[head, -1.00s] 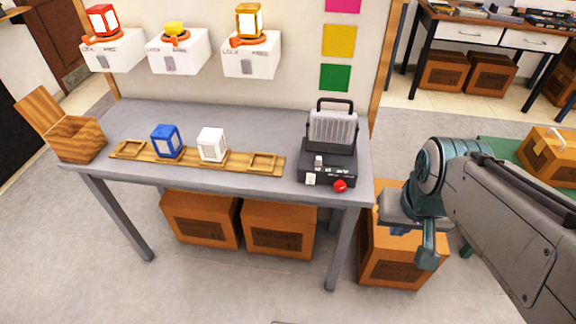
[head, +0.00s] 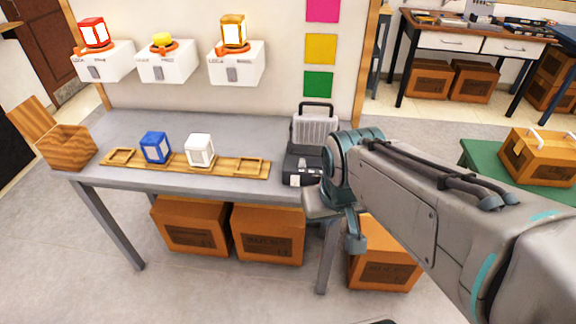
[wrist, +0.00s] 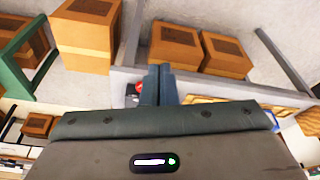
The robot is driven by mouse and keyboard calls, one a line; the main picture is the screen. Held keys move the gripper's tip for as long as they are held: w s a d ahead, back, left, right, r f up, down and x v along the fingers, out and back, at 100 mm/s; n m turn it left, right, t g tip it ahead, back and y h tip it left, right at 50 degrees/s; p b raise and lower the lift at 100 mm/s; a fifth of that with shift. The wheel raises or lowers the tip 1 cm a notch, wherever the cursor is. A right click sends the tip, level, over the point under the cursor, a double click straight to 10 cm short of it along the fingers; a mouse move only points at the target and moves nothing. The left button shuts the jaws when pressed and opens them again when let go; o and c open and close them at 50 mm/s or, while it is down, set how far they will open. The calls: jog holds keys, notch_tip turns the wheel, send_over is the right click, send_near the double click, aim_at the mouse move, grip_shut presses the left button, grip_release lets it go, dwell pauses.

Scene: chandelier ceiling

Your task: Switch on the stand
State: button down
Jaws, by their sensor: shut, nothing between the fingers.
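The stand seems to be the black device (head: 300,165) with a grey ribbed panel and a handle, at the right end of the grey table. My gripper (head: 355,242) is in front of its right side, by the table's front edge, and hides the device's red knob in the head view. In the wrist view, a red part (wrist: 132,88) of the device shows just left of the fingers. My gripper (wrist: 159,71) is shut with nothing between its fingers. I cannot tell whether it touches the device.
The grey table (head: 235,130) also bears a wooden tray (head: 225,170) with a blue lantern (head: 155,147) and a white lantern (head: 200,150). A wooden box (head: 65,147) is at its left. Crates (head: 268,235) stand underneath. A green table (head: 480,160) is at right.

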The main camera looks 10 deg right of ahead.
jog(key=w+d+f+n+t+h+b, duration=0.2)
jog(key=w+d+f+n+t+b, duration=0.8)
jog(key=w+b, duration=0.5)
jog(key=s+a+f+n+t+y+b, duration=0.1)
jog(key=a+f+n+y+b, duration=0.4)
jog(key=f+n+y+b, duration=0.5)
jog(key=n+t+b, duration=0.1)
jog(key=n+b, duration=0.1)
jog(key=b, duration=0.1)
jog(key=shift+s+a, duration=0.3)
jog(key=shift+s, duration=0.05)
jog(key=shift+f, duration=0.1)
